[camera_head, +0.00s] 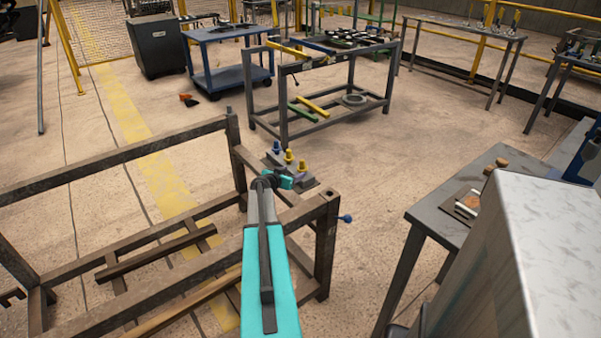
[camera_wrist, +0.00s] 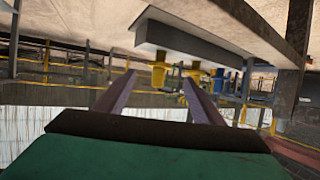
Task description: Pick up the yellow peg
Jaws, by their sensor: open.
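Two yellow pegs and a blue peg (camera_head: 276,146) stand in a row on a dark plate (camera_head: 268,162) on the rack's corner. The middle one is a yellow peg (camera_head: 289,157); the other yellow peg (camera_head: 303,166) is at the right end. My gripper (camera_head: 290,181) is close in front of the pegs. The wrist view is upside down. There, my gripper (camera_wrist: 158,80) is open, with a yellow peg (camera_wrist: 158,76) between its fingertips in the picture. Contact cannot be told. The other yellow peg (camera_wrist: 194,70) is behind the right fingertip.
The brown metal rack (camera_head: 150,290) has open bars below my arm. A blue-tipped knob (camera_head: 345,218) sticks out at its right. A grey table (camera_head: 470,210) stands at the right. A blue cart (camera_head: 228,75) and a grey frame table (camera_head: 330,60) are further back.

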